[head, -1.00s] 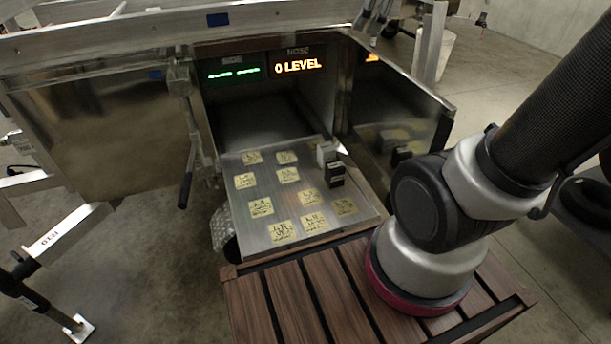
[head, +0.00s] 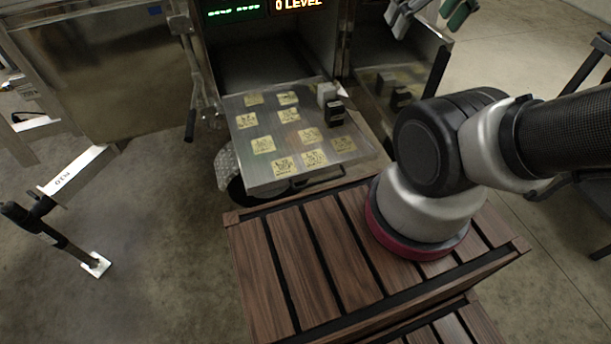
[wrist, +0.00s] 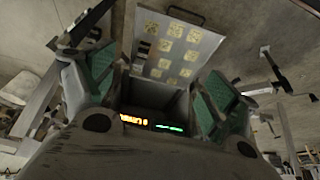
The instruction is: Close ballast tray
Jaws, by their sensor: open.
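The ballast tray (head: 268,126) is a flat metal tray with yellow labels, pulled out of the open compartment (head: 265,62). A dark handle (head: 305,182) is on its front edge. A black block (head: 335,115) and a pale block (head: 326,94) stand on its right side. My gripper (head: 430,14) is open and empty at the top right, above the open door and apart from the tray. In the wrist view, the green-padded fingers of my gripper (wrist: 155,85) are spread, with the tray (wrist: 207,45) beyond them.
My slatted wooden base lies in front. A stand (head: 60,235) is at left.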

